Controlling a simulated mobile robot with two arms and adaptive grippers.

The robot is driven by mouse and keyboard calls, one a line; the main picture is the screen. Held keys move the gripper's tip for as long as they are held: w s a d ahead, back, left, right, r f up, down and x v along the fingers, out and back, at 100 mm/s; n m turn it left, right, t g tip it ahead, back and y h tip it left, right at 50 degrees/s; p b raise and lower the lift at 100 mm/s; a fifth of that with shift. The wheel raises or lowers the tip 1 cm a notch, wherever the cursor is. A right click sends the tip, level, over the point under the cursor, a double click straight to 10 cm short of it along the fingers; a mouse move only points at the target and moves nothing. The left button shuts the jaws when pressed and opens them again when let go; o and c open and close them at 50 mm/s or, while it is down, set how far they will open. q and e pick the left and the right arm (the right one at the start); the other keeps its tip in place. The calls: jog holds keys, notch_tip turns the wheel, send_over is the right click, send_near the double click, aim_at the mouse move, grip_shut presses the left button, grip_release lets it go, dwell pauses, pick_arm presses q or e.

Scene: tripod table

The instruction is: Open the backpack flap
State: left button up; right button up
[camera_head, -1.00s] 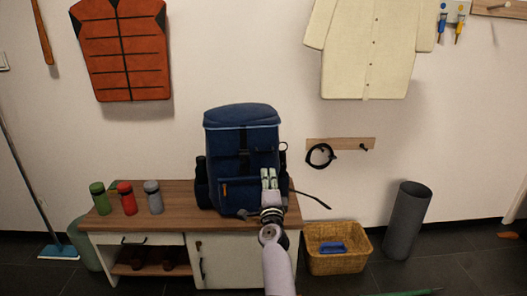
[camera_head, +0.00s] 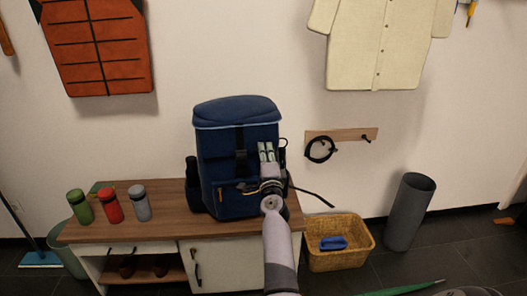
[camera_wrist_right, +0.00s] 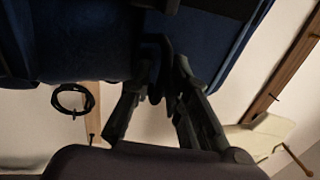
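The blue backpack (camera_head: 220,145) stands upright on the wooden bench top. Its lid flap (camera_head: 236,110) lies down over the top, with a dark strap and buckle (camera_head: 241,150) running down the front. My right gripper (camera_head: 266,152) is in front of the backpack's right front side, below the flap. In the right wrist view my right gripper (camera_wrist_right: 163,65) has its fingers parted, with a dark strap-like piece (camera_wrist_right: 157,72) between or just behind the tips. Whether they touch it is unclear. The backpack (camera_wrist_right: 80,45) fills the top of that view. My left gripper is out of view.
Green (camera_head: 80,207), red (camera_head: 110,206) and grey (camera_head: 140,204) bottles stand at the left of the bench (camera_head: 150,229). A wicker basket (camera_head: 345,262) and grey cylinder (camera_head: 410,215) stand on the floor to the right. A wall rack (camera_head: 343,135) holds a black loop.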

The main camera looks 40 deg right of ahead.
jog(key=shift+s, duration=0.1)
jog(key=shift+c, duration=0.2)
grip_shut()
dwell(0.4)
